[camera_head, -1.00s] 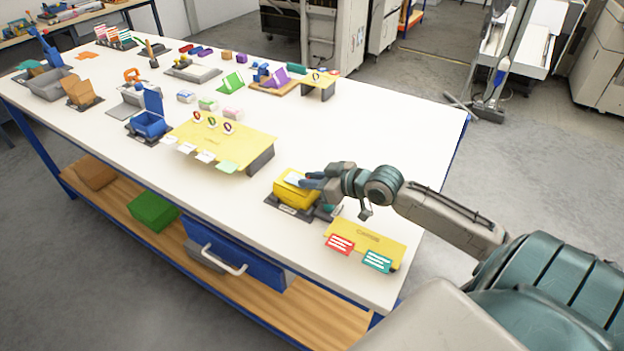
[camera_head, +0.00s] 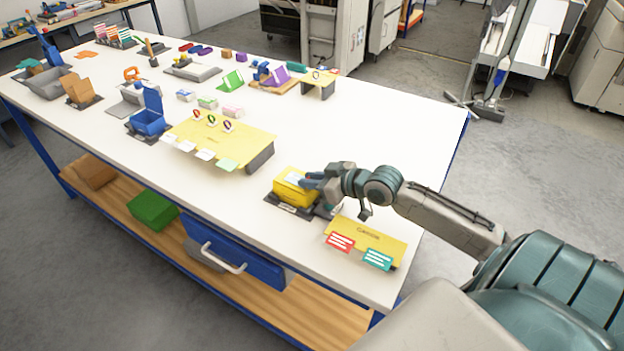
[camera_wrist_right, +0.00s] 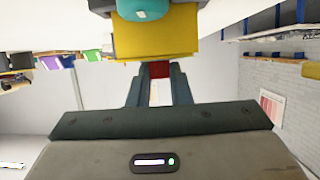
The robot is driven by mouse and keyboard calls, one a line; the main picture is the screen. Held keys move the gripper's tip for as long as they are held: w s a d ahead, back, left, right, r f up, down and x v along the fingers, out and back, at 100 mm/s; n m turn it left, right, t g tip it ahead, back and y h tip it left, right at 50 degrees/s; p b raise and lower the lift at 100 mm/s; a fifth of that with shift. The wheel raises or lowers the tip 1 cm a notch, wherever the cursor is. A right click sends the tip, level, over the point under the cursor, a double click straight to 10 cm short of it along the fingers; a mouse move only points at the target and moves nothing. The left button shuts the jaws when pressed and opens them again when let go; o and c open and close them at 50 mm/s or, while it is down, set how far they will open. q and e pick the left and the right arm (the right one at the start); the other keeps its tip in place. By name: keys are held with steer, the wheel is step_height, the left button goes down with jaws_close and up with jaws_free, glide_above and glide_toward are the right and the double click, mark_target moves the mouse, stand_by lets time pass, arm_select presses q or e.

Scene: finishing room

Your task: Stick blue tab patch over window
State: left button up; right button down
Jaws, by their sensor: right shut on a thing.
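A yellow box (camera_head: 287,195) stands on a dark base near the table's front edge. A pale, whitish patch (camera_head: 294,178) shows at its top, at the fingertips of my right gripper (camera_head: 308,182). The right gripper is shut on the patch, at the box's upper right side. The fingers hide part of it, and I cannot tell the colour of its tab or whether it touches the box. The right wrist view shows the two fingers, a dark red area (camera_wrist_right: 159,70) between their tips and a yellow surface (camera_wrist_right: 150,40) beyond. My left gripper is not in view.
A yellow stand (camera_head: 368,238) with red and teal cards is close on the right, under my forearm. A yellow sloped board (camera_head: 240,142) with several tags and a blue open box (camera_head: 149,122) lie to the left. The table's right rear is clear.

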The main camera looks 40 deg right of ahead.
stand_by(0.5)
steer(key=c, duration=0.9)
jaws_free()
steer(key=shift+r, duration=0.2)
step_height(320, 180, up, 8)
steer(key=p, duration=0.7)
steer(key=shift+f, duration=0.1)
steer(key=shift+f, duration=0.1)
stand_by(0.3)
